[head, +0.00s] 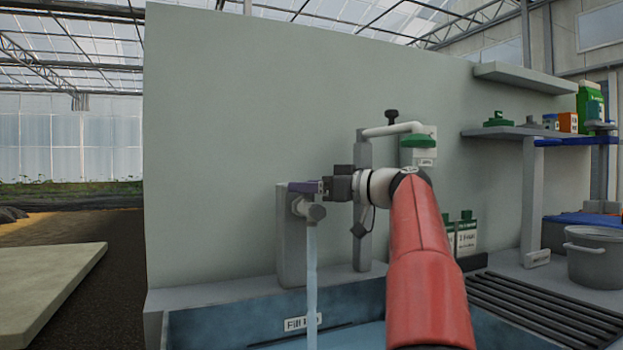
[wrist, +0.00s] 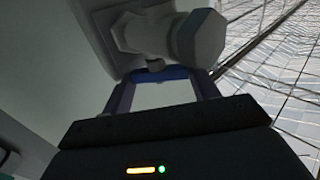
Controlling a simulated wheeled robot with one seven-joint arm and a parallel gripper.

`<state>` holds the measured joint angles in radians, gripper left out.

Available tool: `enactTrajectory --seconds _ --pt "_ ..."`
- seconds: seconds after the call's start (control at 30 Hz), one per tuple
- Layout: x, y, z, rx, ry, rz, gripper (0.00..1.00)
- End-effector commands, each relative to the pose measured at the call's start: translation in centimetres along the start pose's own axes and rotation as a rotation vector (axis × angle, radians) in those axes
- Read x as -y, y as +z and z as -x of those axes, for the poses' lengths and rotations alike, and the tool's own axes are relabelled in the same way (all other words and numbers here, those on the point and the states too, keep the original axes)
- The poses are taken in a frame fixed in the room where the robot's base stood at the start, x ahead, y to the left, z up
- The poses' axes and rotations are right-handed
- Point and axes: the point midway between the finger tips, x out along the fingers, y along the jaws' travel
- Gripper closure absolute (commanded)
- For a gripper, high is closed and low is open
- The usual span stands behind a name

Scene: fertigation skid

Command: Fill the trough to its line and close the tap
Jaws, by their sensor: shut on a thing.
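The tap (head: 312,211) stands on a grey post against the panel, and a pale blue stream of water (head: 312,275) runs down from it. My gripper (head: 322,187) is shut on the tap's blue-purple lever (head: 302,187). In the wrist view the lever (wrist: 173,73) lies between my two fingers (wrist: 163,90), with the pale tap body (wrist: 170,38) beyond. The trough (head: 225,320) is below, with a fill-line label (head: 300,323) and a dark line on its inner wall. Light blue water (head: 350,340) shows at the bottom edge, seemingly just under the line; my arm hides part of it.
A green-capped dispenser (head: 419,146) is mounted on the panel right of the tap. A slatted drain rack (head: 540,310) and a grey pot (head: 597,257) are at the right. Shelves (head: 520,132) above hold bottles and cartons. The panel left of the tap is bare.

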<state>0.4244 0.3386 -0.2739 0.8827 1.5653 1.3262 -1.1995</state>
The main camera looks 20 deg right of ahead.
Motion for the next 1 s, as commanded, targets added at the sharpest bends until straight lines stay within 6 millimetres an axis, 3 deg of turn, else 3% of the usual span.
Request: enactTrajectory --seconds 0.03,0.57,0.6,0.7,1.0 --pt "0.11 -0.32 -0.65 -0.011 -0.020 -0.004 0.63" --pt "0.30 -0.30 -0.76 -0.015 -0.049 -0.003 0.63" --pt "0.30 -0.30 -0.76 -0.015 -0.049 -0.003 0.37" --pt "0.31 -0.32 -0.76 -0.015 -0.049 -0.003 0.24" --pt "0.73 -0.24 -0.89 -0.016 -0.049 0.000 0.20"
